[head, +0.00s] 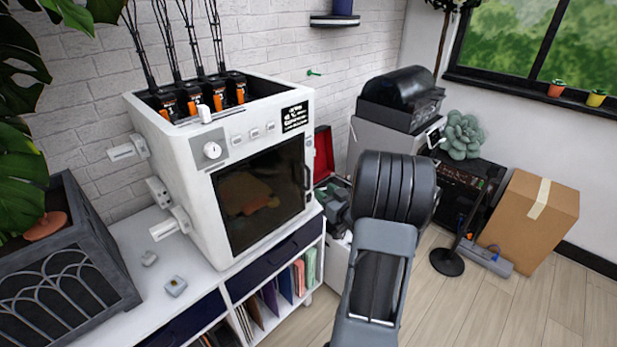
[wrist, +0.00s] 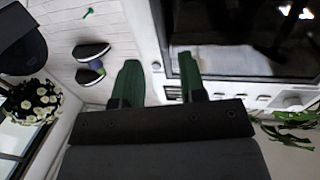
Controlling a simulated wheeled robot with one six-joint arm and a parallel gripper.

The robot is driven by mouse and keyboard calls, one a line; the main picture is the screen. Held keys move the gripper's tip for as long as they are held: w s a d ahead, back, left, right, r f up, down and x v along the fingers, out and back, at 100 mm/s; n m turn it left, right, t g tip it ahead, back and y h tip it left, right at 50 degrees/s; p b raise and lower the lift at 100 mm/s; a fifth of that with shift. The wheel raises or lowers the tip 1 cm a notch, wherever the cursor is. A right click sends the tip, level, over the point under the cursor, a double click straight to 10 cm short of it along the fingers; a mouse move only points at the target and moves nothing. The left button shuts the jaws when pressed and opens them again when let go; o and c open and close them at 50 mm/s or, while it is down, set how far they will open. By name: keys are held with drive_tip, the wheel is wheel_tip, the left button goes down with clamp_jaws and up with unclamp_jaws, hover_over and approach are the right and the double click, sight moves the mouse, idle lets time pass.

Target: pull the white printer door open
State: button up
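The white printer (head: 175,150) stands on a low white cabinet at the left of the head view. Its door (head: 258,195) is a dark glass panel that looks closed, with a black upright handle (head: 307,178) on its right edge. In the wrist view, the door's dark glass (wrist: 250,42) fills the upper right. My gripper (wrist: 158,68) shows there with two green fingers apart and nothing seen between them. The fingers lie by the door's left edge in that view; I cannot tell their distance from the handle. My gripper is not visible in the head view.
The white cabinet (head: 128,243) holds folders below. A dark planter (head: 60,265) stands at the left. A grey machine (head: 398,105) and a cardboard box (head: 530,215) stand at the right. The wooden floor (head: 480,305) is clear in front.

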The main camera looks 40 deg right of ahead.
sight(309, 178)
drive_tip(key=w+p, duration=0.1)
drive_tip(key=w, duration=0.8)
drive_tip(key=shift+w, duration=0.3)
clamp_jaws()
